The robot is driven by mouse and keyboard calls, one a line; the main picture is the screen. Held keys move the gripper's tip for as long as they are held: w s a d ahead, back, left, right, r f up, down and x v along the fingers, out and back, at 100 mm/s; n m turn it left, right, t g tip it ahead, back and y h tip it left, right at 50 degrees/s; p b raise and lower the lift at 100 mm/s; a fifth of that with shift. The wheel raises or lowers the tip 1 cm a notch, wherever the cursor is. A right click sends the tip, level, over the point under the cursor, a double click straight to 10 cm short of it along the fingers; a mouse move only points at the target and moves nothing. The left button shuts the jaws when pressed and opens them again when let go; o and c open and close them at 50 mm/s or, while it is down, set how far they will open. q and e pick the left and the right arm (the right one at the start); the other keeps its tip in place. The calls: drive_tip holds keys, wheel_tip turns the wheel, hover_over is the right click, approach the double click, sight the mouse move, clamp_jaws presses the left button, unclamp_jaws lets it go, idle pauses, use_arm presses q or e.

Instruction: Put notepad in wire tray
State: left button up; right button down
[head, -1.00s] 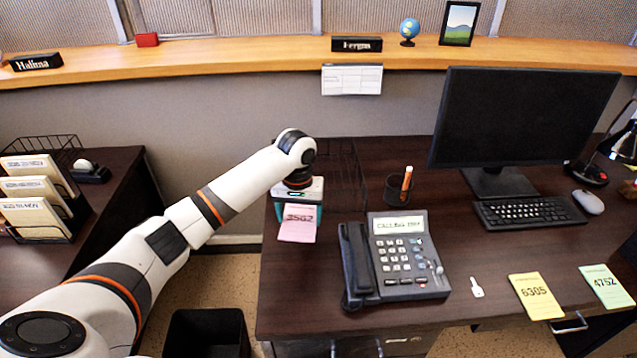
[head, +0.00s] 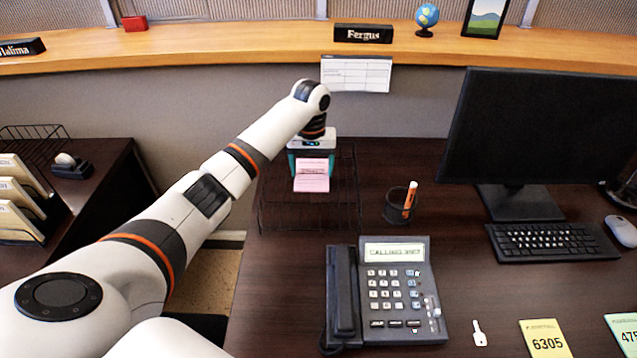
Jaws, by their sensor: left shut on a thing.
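The pink notepad (head: 311,183) hangs from my left gripper (head: 311,162), which is shut on it. The gripper's teal fingers show on both sides of the pad's upper part. The black wire tray (head: 357,192) stands at the back left of the dark desk. In the picture the notepad lies within the tray's outline, over its middle to rear part. I cannot tell whether the pad touches the tray floor. My right gripper is not in view.
A desk phone (head: 385,290) stands in front of the tray, and a pen cup (head: 398,205) is to its right. A monitor (head: 540,135) and keyboard (head: 552,242) fill the right.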

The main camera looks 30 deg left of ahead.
sight(310, 176)
use_arm(q)
drive_tip(key=f, duration=0.2)
drive_tip(key=s+f, duration=0.1)
drive_tip(key=f, duration=0.1)
drive_tip(key=shift+f, duration=0.25)
wheel_tip(310, 176, down, 3)
drive_tip(key=shift+f, duration=0.1)
drive_tip(key=shift+w+f, duration=0.1)
drive_tip(key=shift+f, duration=0.1)
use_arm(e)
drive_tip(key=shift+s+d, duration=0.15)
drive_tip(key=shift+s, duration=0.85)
use_arm(q)
drive_tip(key=o, duration=0.9)
drive_tip(key=shift+f, duration=0.1)
drive_tip(key=shift+o, duration=0.4)
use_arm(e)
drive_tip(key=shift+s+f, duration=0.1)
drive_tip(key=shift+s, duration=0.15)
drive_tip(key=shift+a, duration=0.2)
